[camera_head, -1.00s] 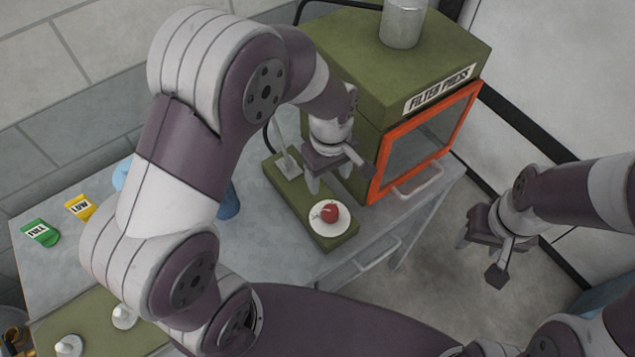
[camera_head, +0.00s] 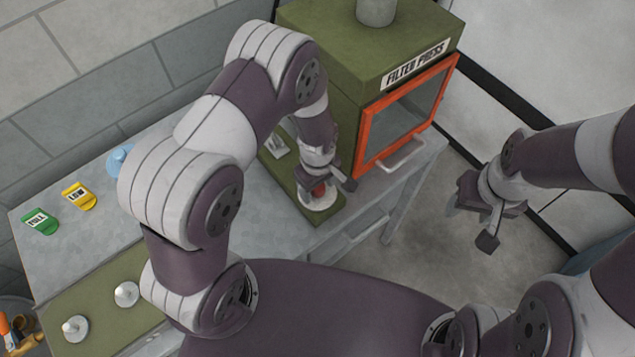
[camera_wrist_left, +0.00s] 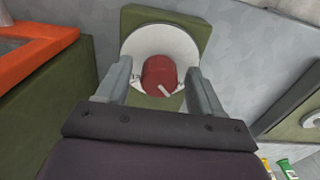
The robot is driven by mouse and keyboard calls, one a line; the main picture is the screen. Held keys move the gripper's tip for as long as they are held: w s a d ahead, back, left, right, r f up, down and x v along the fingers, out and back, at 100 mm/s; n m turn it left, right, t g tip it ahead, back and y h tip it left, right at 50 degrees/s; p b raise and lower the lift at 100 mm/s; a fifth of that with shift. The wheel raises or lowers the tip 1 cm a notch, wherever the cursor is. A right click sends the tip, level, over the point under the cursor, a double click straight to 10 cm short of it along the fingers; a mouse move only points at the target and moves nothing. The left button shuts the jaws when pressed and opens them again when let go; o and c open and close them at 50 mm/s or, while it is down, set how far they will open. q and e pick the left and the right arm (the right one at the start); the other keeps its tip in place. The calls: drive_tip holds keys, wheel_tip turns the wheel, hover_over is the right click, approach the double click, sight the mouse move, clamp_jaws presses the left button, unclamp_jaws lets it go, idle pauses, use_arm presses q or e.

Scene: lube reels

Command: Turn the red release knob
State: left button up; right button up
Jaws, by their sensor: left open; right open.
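The red release knob (camera_head: 319,189) sits on a white round dial plate (camera_head: 322,203) at the near end of a green base. In the left wrist view the red knob (camera_wrist_left: 160,75), with a pale pointer mark, shows between the two fingers of my left gripper (camera_wrist_left: 158,85). The fingers are apart, one on each side of the knob, over the white plate (camera_wrist_left: 140,38). I cannot tell whether they touch it. In the head view my left gripper (camera_head: 318,185) is right over the knob and partly hides it. My right gripper (camera_head: 468,222) is open and empty over the floor at the right.
The green filter press (camera_head: 370,60) with its orange-framed door (camera_head: 362,150) stands close beside my left gripper. A green tag (camera_head: 40,222) and a yellow tag (camera_head: 79,196) lie on the grey table at the left. White knobs (camera_head: 126,293) sit on a green panel in front.

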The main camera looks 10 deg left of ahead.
use_arm(q)
drive_tip(key=shift+w+a, duration=0.1)
drive_tip(key=shift+c, duration=1.2)
drive_tip(key=c, duration=0.8)
